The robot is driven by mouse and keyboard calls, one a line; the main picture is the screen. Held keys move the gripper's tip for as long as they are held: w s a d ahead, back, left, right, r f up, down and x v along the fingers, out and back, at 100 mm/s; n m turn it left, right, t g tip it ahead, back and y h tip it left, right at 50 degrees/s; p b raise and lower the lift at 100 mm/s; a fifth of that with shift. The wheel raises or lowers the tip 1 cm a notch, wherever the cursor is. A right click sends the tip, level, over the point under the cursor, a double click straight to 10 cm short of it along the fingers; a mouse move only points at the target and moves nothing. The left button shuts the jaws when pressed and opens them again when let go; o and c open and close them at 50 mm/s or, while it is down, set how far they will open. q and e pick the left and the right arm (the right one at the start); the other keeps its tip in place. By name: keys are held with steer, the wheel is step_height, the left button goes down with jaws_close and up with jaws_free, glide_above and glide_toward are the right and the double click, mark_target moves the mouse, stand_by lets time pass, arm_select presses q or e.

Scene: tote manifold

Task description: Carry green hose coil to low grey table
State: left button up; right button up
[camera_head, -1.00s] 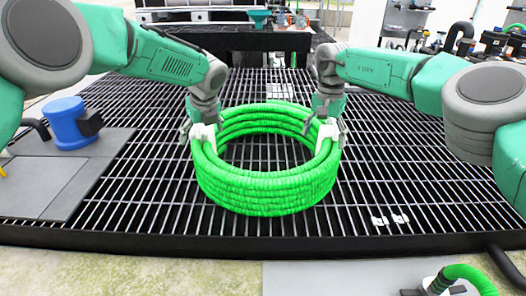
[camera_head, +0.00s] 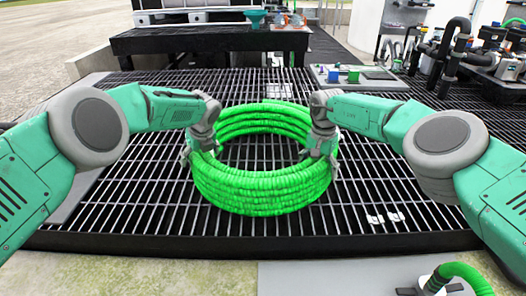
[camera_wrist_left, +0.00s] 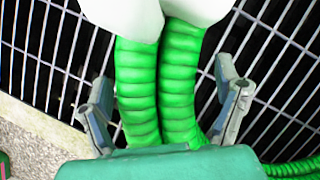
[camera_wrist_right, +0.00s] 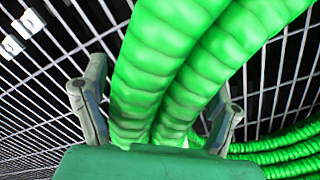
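The green hose coil (camera_head: 262,193) lies as a stacked ring on the black metal grating (camera_head: 130,215). My left gripper (camera_head: 196,150) is at the coil's left side, and my right gripper (camera_head: 326,150) is at its right side. In the left wrist view the left fingers (camera_wrist_left: 168,108) stand apart on either side of two hose strands, with a gap at the right finger and a white tie above. In the right wrist view the right fingers (camera_wrist_right: 158,112) also straddle the strands, open. Which surface is the low grey table I cannot tell.
A dark table (camera_head: 180,42) stands behind the grating. A flat grey surface (camera_head: 330,277) lies at the front. A small panel with blue and green blocks (camera_head: 343,74) is behind right. White clips (camera_head: 385,217) lie right of the coil. Black pipes (camera_head: 455,55) stand at far right.

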arm_select(q)
steer(key=shift+a, duration=0.4)
steer(key=c, duration=1.5)
arm_select(e)
steer(key=shift+s+a+r, duration=0.1)
steer(key=shift+a, duration=0.3)
steer(key=c, duration=1.5)
arm_select(q)
steer(key=shift+s+f, duration=0.1)
steer(key=shift+c, duration=1.1)
arm_select(e)
steer(key=shift+a, duration=0.15)
steer(key=shift+c, duration=0.7)
arm_select(q)
steer(key=shift+r+p, duration=0.2)
steer(key=shift+p, duration=0.1)
arm_select(e)
steer(key=shift+r, duration=0.25)
steer(key=shift+c, duration=0.2)
